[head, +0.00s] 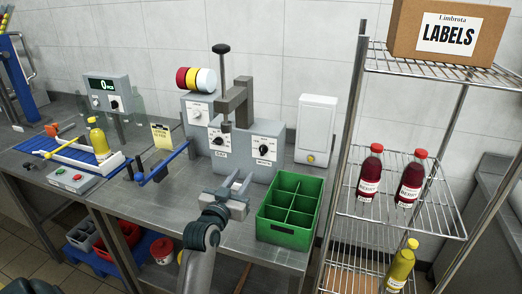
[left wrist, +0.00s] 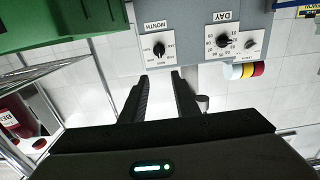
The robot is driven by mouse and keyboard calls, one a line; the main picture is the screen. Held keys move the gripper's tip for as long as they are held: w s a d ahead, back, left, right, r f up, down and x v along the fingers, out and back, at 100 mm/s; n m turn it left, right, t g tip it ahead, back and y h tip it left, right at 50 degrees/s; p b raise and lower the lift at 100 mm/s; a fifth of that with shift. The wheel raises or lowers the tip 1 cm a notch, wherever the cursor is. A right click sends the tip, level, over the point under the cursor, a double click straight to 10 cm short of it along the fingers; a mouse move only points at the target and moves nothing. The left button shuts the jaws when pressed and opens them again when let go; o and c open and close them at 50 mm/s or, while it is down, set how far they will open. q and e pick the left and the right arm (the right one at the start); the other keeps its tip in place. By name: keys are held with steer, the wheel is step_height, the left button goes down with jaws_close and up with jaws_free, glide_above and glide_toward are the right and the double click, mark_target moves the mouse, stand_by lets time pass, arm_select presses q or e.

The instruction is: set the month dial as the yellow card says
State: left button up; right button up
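The grey coding machine (head: 238,172) stands on the steel bench. Its month dial (head: 264,149) is a black knob on a white plate at the right. The day dial (head: 218,140) is at the left. In the left wrist view, upside down, the month dial (left wrist: 159,49) and day dial (left wrist: 222,42) both show. The month numbers are too small to read. The yellow card (head: 161,135) stands left of the machine; its text is unreadable here. My left gripper (head: 236,183) is open and empty in front of the machine, apart from both dials.
A green divided crate (head: 289,209) stands close to the right of my left gripper. A blue-handled lever (head: 168,162) is at the left. A wire rack (head: 400,185) with red bottles (head: 370,174) stands at the right. A grey post and arm (head: 236,103) rise above the machine.

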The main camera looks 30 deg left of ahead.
mark_target(262, 148)
arm_select(q)
steer(key=p+x, duration=0.3)
steer(key=x, duration=1.4)
steer(key=shift+w+d+p, duration=0.1)
steer(key=shift+w+p, duration=0.05)
steer(key=shift+p, duration=0.15)
jaws_close()
